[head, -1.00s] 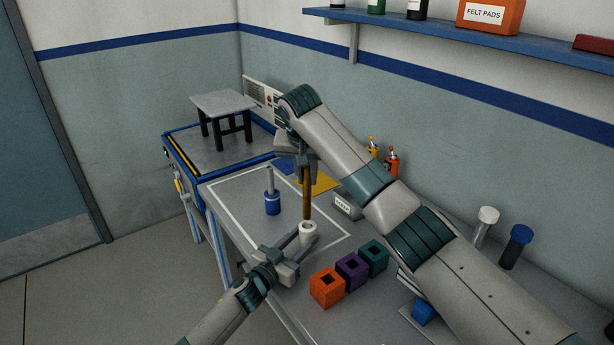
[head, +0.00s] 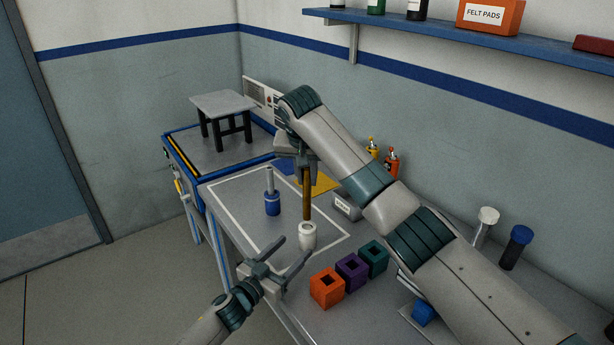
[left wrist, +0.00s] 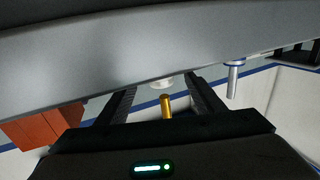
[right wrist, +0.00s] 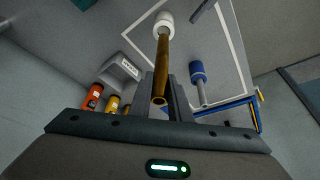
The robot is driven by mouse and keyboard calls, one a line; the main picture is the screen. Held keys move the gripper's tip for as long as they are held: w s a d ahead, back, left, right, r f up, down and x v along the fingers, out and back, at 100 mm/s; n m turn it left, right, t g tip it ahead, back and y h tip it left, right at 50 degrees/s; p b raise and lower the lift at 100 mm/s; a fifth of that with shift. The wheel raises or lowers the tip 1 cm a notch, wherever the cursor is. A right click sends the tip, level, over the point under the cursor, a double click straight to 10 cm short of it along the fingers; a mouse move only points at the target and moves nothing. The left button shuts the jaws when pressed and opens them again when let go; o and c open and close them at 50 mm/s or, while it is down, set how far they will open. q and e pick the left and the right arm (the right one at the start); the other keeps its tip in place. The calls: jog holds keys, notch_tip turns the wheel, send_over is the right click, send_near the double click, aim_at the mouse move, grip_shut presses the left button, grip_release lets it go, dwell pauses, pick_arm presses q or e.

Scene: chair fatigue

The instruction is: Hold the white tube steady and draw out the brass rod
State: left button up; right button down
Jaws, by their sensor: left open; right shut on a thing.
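The white tube (head: 307,237) stands upright on the bench; in the left wrist view (left wrist: 162,84) it shows between and beyond the finger ends. The brass rod (head: 307,204) is upright above the tube, its lower end at the tube's mouth; I cannot tell whether the end is inside. My right gripper (head: 300,168) is shut on the rod's upper part, also seen in the right wrist view (right wrist: 163,88). My left gripper (head: 297,246) is open and empty, its fingers pointing at the tube from the near left, apart from it.
A blue holder with a grey pin (head: 271,204) stands left of the tube. Orange (head: 326,288), purple (head: 352,271) and green (head: 373,257) blocks with square holes stand to the right. A grey labelled box (head: 346,206) is behind. A stool (head: 224,104) stands on the far platform.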

pick_arm(q)
jog(key=v, duration=0.6)
jog(key=shift+s+a, duration=0.15)
jog(key=shift+s, duration=0.1)
